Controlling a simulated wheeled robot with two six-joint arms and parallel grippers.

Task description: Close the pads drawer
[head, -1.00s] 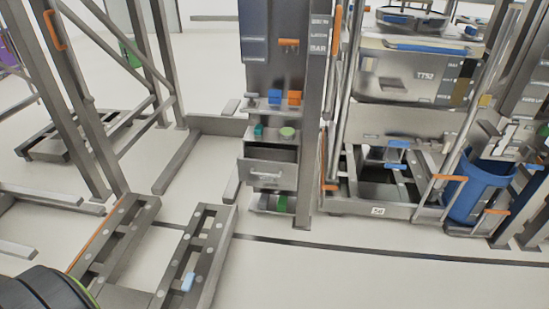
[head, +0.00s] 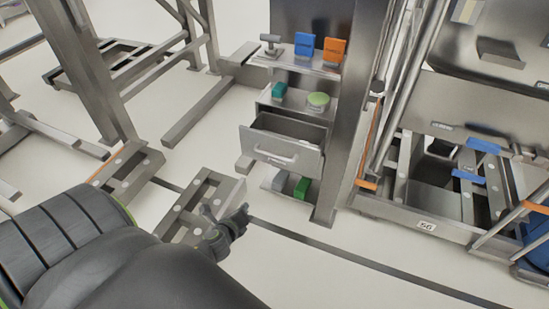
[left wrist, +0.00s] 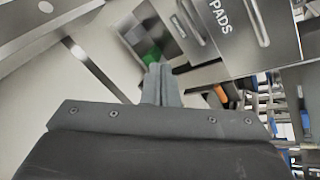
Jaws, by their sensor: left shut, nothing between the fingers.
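The pads drawer (head: 282,150) is a grey metal drawer pulled out of the narrow shelf unit, with its inside showing from above and a bar handle on its front. In the left wrist view its front (left wrist: 262,32) bears the word PADS and shows at the upper right. My left gripper (head: 243,213) is below and to the left of the drawer front, apart from it. In the left wrist view its fingers (left wrist: 160,72) are together and empty, pointing towards the unit's lower part. My right gripper is not in view.
Shelves above the drawer hold a blue box (head: 305,45), an orange box (head: 334,50) and a green round item (head: 318,100). A green item (head: 301,188) lies on the shelf below. A low metal frame (head: 205,200) stands by my left gripper. Open floor lies in front.

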